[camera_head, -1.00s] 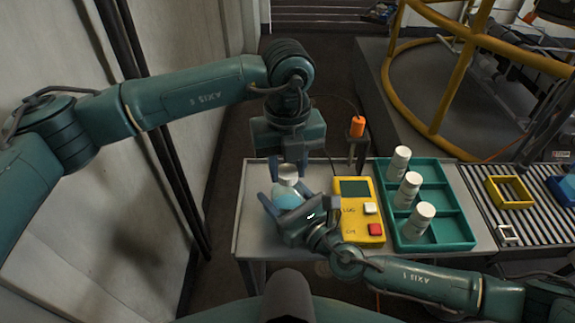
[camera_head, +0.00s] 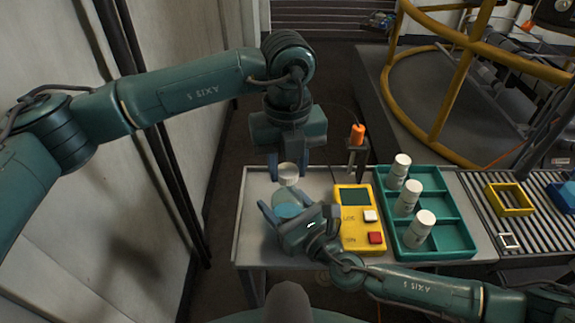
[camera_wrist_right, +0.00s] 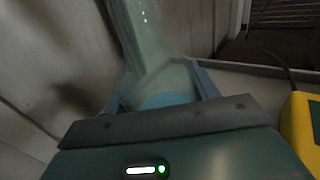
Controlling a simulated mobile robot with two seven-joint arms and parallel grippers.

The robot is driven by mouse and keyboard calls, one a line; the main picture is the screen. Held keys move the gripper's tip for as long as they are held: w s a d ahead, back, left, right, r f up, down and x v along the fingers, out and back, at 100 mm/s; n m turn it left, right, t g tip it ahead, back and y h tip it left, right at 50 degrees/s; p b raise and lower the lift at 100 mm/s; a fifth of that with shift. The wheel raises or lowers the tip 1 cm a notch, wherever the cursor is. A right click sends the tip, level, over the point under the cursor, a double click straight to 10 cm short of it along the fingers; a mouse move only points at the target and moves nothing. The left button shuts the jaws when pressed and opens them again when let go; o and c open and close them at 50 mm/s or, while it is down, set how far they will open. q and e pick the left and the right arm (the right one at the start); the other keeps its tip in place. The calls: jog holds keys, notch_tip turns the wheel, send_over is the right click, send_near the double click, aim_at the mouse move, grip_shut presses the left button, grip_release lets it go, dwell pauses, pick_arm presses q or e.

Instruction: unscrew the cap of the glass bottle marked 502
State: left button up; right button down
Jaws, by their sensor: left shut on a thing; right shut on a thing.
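The glass bottle (camera_head: 287,197) is clear, with blue liquid low inside. My right gripper (camera_head: 282,213) is shut on its body from the front. In the right wrist view the bottle's glass (camera_wrist_right: 160,60) rises from between the fingers (camera_wrist_right: 168,90) and leaves the top edge. A whitish cap (camera_head: 288,170) shows above the bottle. My left gripper (camera_head: 288,174), pointing down from above, is shut on this cap. I cannot tell whether the cap still touches the bottle's neck. The mark 502 is not readable.
A yellow device (camera_head: 358,210) with a screen and buttons stands right of the bottle. A teal tray (camera_head: 455,235) holds several white bottles. An orange-topped item (camera_head: 357,134) stands behind. A roller conveyor (camera_head: 480,210) lies at right. The grey table (camera_head: 250,235) is clear at left.

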aim_at(287, 170)
pick_arm(q)
notch_tip(287, 170, up, 4)
jog(key=shift+f, duration=0.2)
pick_arm(e)
jog(key=shift+c, duration=1.8)
grip_release()
